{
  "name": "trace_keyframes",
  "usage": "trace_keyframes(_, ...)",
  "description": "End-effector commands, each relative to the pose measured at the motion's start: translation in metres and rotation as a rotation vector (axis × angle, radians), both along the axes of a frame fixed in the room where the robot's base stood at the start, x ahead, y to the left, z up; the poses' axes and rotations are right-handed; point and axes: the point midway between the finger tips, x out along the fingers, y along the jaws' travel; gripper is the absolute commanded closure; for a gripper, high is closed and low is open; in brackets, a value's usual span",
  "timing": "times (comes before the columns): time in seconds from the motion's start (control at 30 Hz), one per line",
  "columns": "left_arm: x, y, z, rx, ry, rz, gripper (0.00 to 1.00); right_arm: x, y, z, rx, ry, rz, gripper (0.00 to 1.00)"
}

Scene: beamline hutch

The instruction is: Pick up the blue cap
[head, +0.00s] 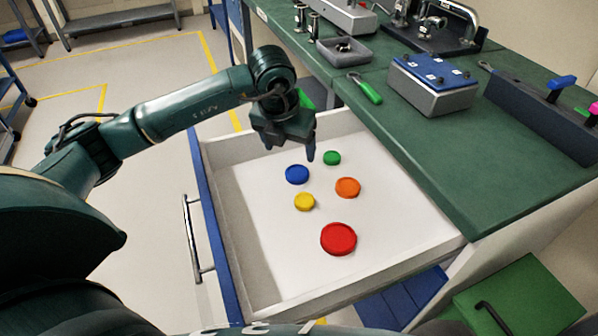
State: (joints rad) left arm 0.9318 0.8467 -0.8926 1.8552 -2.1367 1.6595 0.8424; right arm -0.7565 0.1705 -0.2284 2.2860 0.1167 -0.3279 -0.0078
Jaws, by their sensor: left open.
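The blue cap (297,174) lies flat in the open white drawer (262,262), toward its back left. A green cap (332,158), an orange cap (347,187), a yellow cap (304,202) and a larger red cap (338,239) lie apart from it in the same drawer. My left gripper (289,153) is open and points down above the back of the drawer, just behind the blue cap in the picture. It appears empty and apart from the caps. My right gripper is not in view.
The drawer's walls and its blue front with a metal handle (190,238) surround the caps. The green bench top (432,158) is on the right, holding a green-handled tool (366,88), a blue-topped block (432,82) and a grey tray (343,50).

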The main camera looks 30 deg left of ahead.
Motion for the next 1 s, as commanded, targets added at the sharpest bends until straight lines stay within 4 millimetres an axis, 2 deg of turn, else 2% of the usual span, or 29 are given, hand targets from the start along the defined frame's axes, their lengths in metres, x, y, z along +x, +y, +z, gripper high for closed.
trace_keyframes(0.1, 0.005, -0.001, -0.021, -0.002, 0.003, -0.001, 0.25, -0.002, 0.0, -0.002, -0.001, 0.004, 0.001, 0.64)
trace_keyframes(0.37, 0.01, -0.001, -0.04, -0.002, 0.002, -0.004, 0.25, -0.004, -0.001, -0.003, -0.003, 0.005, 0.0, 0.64)
trace_keyframes(0.63, 0.02, -0.004, -0.078, -0.004, 0.003, -0.002, 0.25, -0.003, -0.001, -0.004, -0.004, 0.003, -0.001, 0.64)
trace_keyframes(0.97, 0.023, -0.004, -0.084, -0.003, 0.0, -0.004, 0.25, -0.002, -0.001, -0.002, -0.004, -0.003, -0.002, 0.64)
trace_keyframes(1.0, 0.023, -0.004, -0.084, -0.003, 0.0, -0.004, 0.29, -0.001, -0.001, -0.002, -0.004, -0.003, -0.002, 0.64)
